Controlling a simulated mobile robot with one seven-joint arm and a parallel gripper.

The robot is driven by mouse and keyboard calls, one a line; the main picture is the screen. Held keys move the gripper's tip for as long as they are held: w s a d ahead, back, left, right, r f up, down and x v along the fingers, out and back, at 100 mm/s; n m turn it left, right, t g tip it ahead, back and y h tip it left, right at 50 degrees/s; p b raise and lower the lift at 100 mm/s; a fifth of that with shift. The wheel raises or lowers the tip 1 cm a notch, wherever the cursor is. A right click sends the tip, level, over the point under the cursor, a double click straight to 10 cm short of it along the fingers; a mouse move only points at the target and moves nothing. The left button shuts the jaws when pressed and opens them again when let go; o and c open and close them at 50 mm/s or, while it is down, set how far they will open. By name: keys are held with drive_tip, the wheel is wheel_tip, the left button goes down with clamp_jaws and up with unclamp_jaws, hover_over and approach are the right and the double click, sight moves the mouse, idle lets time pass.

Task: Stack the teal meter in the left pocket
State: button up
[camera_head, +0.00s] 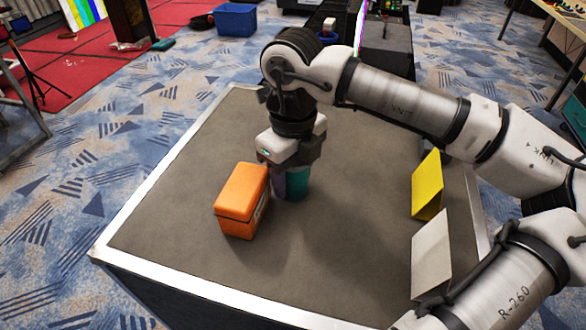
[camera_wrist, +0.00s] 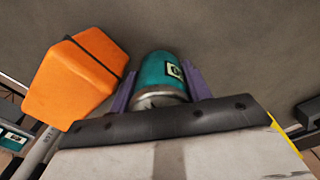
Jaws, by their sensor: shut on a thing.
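The teal meter is a short cylinder (camera_head: 295,184) at the middle of the dark table, under my wrist. In the wrist view the teal meter (camera_wrist: 157,70) shows a small pale label and a metallic near end. My gripper (camera_head: 283,181) points down with its purple fingers on both sides of the meter, shut on it. My gripper also shows in the wrist view (camera_wrist: 160,86). I cannot tell whether the meter touches the table top. No pocket can be made out clearly in either view.
An orange box (camera_head: 241,200) stands close to the left of the meter; it also shows in the wrist view (camera_wrist: 72,82). A yellow panel (camera_head: 427,187) and a white panel (camera_head: 431,256) stand at the right of the table (camera_head: 190,235). The table's front is clear.

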drive_tip(key=shift+f+b, duration=0.2)
drive_tip(key=shift+b, duration=0.1)
drive_tip(key=o, duration=0.8)
drive_tip(key=shift+r, duration=0.2)
